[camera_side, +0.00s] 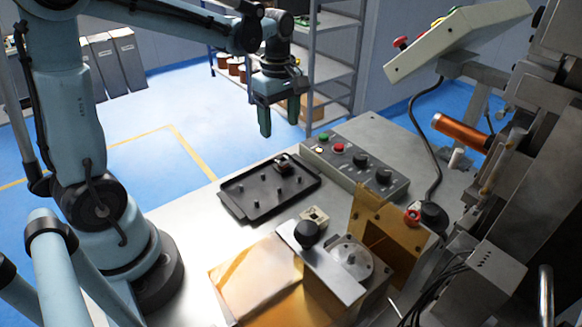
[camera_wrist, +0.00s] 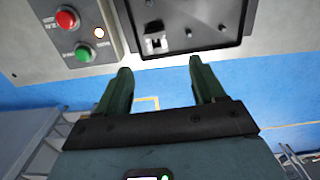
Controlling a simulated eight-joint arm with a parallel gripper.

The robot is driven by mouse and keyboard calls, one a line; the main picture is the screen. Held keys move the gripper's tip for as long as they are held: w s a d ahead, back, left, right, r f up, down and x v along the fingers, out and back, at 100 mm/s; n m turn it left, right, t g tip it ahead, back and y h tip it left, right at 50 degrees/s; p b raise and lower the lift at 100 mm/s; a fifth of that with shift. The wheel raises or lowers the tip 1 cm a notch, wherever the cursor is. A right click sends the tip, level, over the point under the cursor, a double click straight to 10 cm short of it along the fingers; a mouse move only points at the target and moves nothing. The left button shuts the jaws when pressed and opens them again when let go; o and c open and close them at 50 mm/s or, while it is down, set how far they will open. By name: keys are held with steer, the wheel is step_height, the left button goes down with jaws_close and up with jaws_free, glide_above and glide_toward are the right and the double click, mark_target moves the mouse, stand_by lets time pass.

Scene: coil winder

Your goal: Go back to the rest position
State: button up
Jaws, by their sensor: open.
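My gripper (camera_side: 280,116) is raised in the air above and behind the far edge of the work table (camera_side: 199,205). Its two green fingers are apart with nothing between them. In the wrist view my gripper (camera_wrist: 159,75) shows both fingers spread and empty, pointing toward the table edge, with blue floor behind them. The fingers touch nothing.
A black tray (camera_side: 238,208) with pegs and a small part (camera_side: 284,166) lies on the table. The winder with an orange copper roll (camera_side: 462,132) is at right. Shelves (camera_side: 338,70) stand behind my gripper.

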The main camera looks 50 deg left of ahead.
steer(key=shift+r, duration=0.55)
steer(key=shift+s+d, duration=0.1)
steer(key=s+d+r+m+t, duration=0.1)
steer(key=s+d+m+t, duration=0.6)
steer(key=m, duration=1.1)
steer(key=shift+s+d+m, duration=0.3)
steer(key=shift+s+d, duration=0.05)
steer(key=shift+s, duration=0.05)
